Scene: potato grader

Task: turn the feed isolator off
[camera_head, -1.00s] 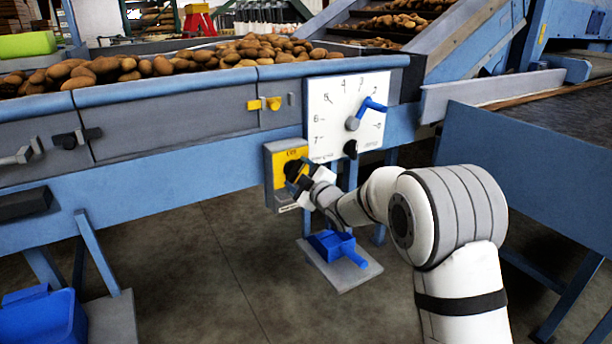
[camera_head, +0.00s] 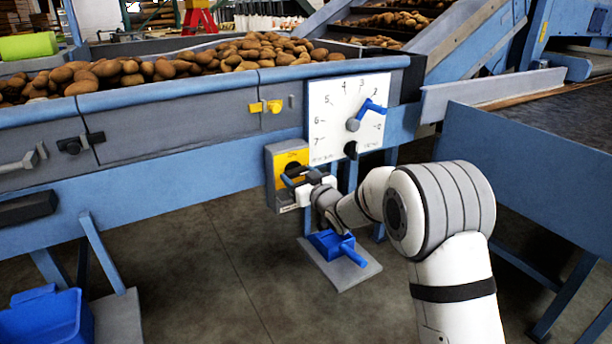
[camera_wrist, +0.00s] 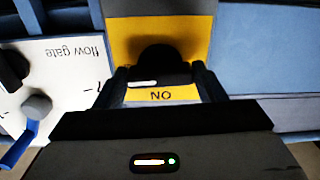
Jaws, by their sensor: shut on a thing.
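The feed isolator (camera_head: 286,157) is a grey box with a yellow face on the blue frame, below and left of the dial plate. In the wrist view its yellow face (camera_wrist: 120,42) appears upside down, with a label that reads ON the other way up. Its black knob (camera_wrist: 158,60) sits between my fingers, with a short white mark near the label. My gripper (camera_head: 297,178) is shut on this knob, and its fingers also show either side of it in the wrist view (camera_wrist: 164,86). The fingers hide part of the knob in the head view.
The white flow gate plate (camera_head: 335,108) with a blue lever (camera_head: 372,106) is just above and right. A yellow latch (camera_head: 265,106) is up left. A blue pedal (camera_head: 335,244) stands on a floor plate below. A blue bin (camera_head: 45,318) is lower left.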

